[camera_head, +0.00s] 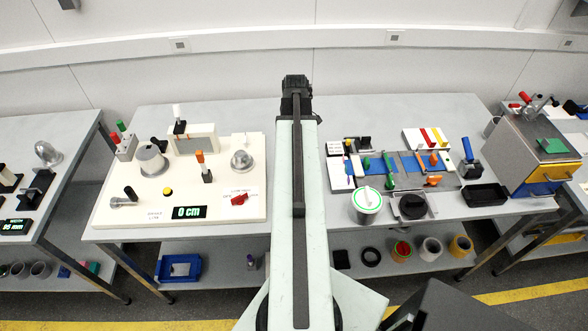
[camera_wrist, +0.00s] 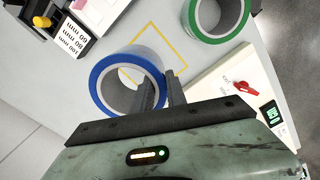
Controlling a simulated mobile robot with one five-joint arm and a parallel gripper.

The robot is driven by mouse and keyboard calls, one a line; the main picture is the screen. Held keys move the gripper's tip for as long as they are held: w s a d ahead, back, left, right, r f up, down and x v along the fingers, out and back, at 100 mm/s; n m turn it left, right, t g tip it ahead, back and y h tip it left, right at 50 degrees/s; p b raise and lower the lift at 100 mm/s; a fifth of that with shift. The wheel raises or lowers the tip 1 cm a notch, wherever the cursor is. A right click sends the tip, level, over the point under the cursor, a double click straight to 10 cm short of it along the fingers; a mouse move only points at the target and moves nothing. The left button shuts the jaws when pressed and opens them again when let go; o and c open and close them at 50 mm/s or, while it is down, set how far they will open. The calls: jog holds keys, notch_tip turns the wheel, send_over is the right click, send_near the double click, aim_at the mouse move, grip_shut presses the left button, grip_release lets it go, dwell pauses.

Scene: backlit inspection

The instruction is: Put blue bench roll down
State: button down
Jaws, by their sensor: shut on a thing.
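In the wrist view the blue bench roll (camera_wrist: 104,72), a blue ring with a grey inside, is at my gripper (camera_wrist: 163,88). My gripper is shut on its right wall, with one finger inside the ring and the other outside. The roll overlaps part of a yellow square outline (camera_wrist: 172,44) on the grey table. I cannot tell whether the roll touches the table. In the head view my arm reaches over the table, and the roll and fingertips are hidden.
A green roll (camera_wrist: 192,22) stands at the upper right in the wrist view. A white panel with a red switch (camera_wrist: 222,84) lies right of my fingers. In the head view, the white panel (camera_head: 130,205) is left of my arm and coloured fixtures (camera_head: 410,165) are right.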

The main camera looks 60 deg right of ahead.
jog(key=f+b, duration=0.3)
jog(key=a+f+b, duration=0.1)
jog(key=f+b, duration=0.2)
jog(key=w+f+b, duration=0.1)
jog(key=f+b, duration=0.2)
jog(key=b, duration=0.1)
jog(key=shift+w+a+f, duration=0.1)
jog(key=shift+a+f, duration=0.2)
jog(key=shift+a, duration=0.05)
jog(key=c, duration=1.3)
grip_release()
jog(key=shift+r, duration=0.1)
jog(key=shift+c, duration=0.2)
notch_tip(320, 180, up, 12)
jog(key=p, duration=1.2)
jog(key=shift+r+p, duration=0.2)
jog(key=shift+p, duration=0.1)
